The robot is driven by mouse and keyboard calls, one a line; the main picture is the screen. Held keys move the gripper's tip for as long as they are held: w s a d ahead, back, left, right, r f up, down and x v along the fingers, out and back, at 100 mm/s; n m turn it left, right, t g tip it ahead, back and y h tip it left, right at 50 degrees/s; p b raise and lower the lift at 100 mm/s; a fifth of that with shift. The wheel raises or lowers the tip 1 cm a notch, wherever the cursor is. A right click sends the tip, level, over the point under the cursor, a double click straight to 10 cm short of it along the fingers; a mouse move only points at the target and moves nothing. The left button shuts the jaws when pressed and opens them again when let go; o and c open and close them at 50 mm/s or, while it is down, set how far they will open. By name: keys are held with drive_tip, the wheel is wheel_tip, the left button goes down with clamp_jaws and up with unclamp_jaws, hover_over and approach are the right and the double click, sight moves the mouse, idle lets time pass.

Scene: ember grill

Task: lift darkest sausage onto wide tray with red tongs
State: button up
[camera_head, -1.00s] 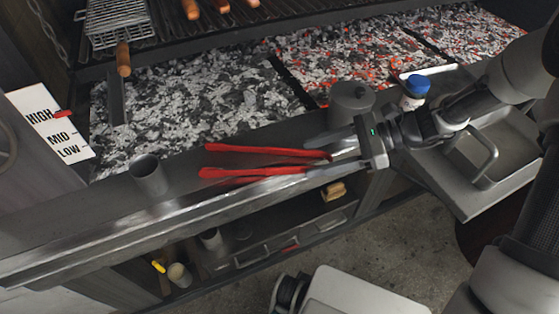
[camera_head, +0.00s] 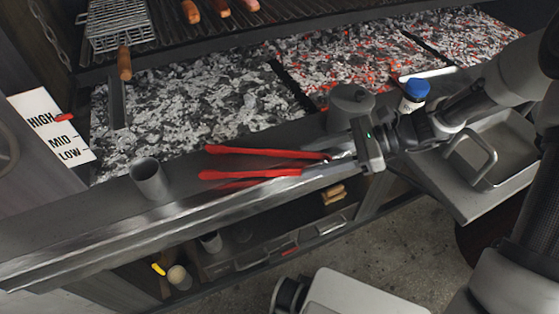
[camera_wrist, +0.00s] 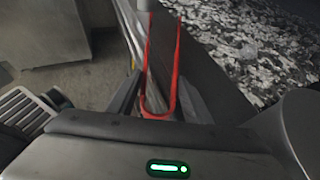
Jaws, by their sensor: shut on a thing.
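The red tongs (camera_head: 250,174) lie along the grill's front ledge in the head view, their two arms spread and pointing left. My gripper (camera_head: 338,161) is shut on the tongs near their joined end. The wrist view shows the tongs (camera_wrist: 174,75) between the two fingers of my gripper (camera_wrist: 160,100), with the bend of the U closest to my palm. Several sausages (camera_head: 222,8) lie on the grate at the top of the head view, cut off by the frame edge. I cannot tell which is darkest. A metal tray (camera_head: 502,150) is at the right, partly hidden by my arm.
A metal cup (camera_head: 148,178) stands on the ledge to the left of the tongs. A wire basket (camera_head: 118,22) sits on the grate. Coal beds (camera_head: 200,105) lie behind the ledge.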

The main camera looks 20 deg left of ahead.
wheel_tip(320, 180, up, 10)
drive_tip(key=p, duration=0.8)
drive_tip(key=shift+f, duration=0.2)
